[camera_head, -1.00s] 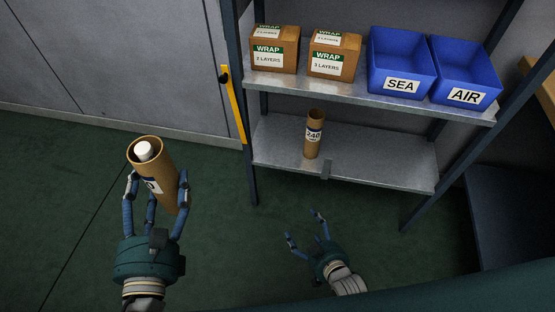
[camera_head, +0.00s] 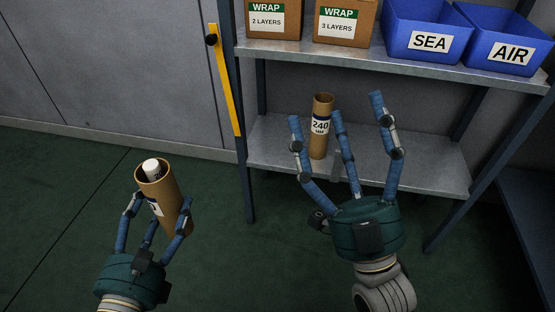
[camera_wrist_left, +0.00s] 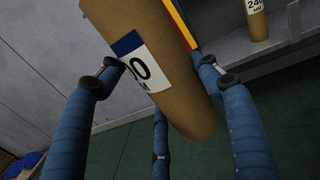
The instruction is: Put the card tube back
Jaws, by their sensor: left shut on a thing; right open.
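My left gripper (camera_head: 152,222) is shut on a brown card tube (camera_head: 174,205), held tilted above the green floor, left of the shelf unit. A white rolled item (camera_head: 152,168) shows in the tube's open top. In the left wrist view the held tube (camera_wrist_left: 157,75) sits between the blue fingers; its label is partly visible, ending in 0. A second card tube (camera_head: 318,145), labelled 240, stands upright on the lower shelf (camera_head: 420,172); it also shows in the left wrist view (camera_wrist_left: 258,22).
The upper shelf (camera_head: 390,66) holds two WRAP boxes, marked 2 layers (camera_head: 274,20) and 3 layers (camera_head: 345,27), and blue bins marked SEA (camera_head: 424,28) and AIR (camera_head: 506,42). A yellow bar (camera_head: 226,85) is at the left post. The lower shelf's right part looks clear.

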